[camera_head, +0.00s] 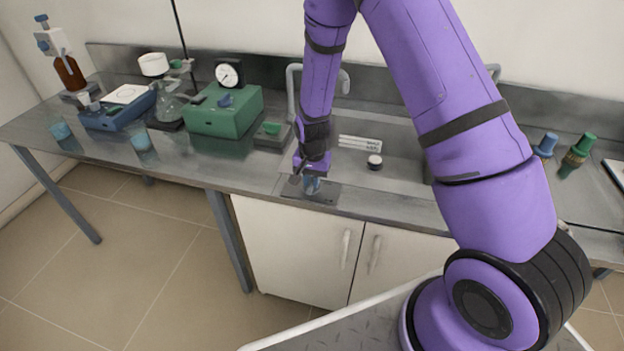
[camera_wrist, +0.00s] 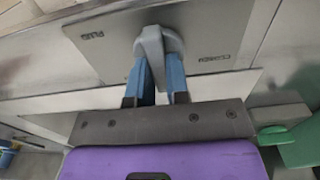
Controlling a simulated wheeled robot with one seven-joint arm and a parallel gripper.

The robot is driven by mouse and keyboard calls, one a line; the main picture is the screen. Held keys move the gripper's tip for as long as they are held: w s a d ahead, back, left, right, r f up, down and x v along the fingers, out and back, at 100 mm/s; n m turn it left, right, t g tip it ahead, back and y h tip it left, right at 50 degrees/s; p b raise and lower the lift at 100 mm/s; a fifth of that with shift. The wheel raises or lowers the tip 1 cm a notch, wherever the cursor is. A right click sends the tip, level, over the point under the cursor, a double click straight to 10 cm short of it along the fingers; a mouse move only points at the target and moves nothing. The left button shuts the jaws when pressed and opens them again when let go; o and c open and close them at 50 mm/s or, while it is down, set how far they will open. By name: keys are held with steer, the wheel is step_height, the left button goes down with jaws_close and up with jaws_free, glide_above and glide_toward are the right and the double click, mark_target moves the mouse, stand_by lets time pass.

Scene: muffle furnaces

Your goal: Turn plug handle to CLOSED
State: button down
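The grey plug handle (camera_wrist: 152,48) stands up from a flat metal plate (camera_wrist: 215,30) in the wrist view. The plate has a PLUG label on the left and lettering on the right that seems to read CLOSED upside down. My gripper (camera_wrist: 160,68) has its two blue fingers close together, one on each side of the handle, and appears shut on it. In the head view my gripper (camera_head: 311,184) points down over the plate (camera_head: 322,194) at the counter's front edge. There the handle is mostly hidden by the fingers.
A green box with a dial (camera_head: 225,115) and a small grey box with a green knob (camera_head: 271,135) stand left of my gripper. Blue and green taps (camera_head: 578,150) are farther right. White cabinet doors (camera_head: 300,250) lie below.

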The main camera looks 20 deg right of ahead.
steer(key=shift+n, duration=0.4)
steer(key=n, duration=0.3)
steer(key=shift+a+n, duration=0.1)
steer(key=shift+n, duration=0.3)
steer(key=n, duration=0.4)
steer(key=shift+w+a, duration=0.1)
steer(key=n, duration=0.5)
steer(key=shift+a, duration=0.1)
steer(key=n, duration=0.4)
steer(key=shift+n, duration=0.3)
steer(key=c, duration=1.1)
jaws_free()
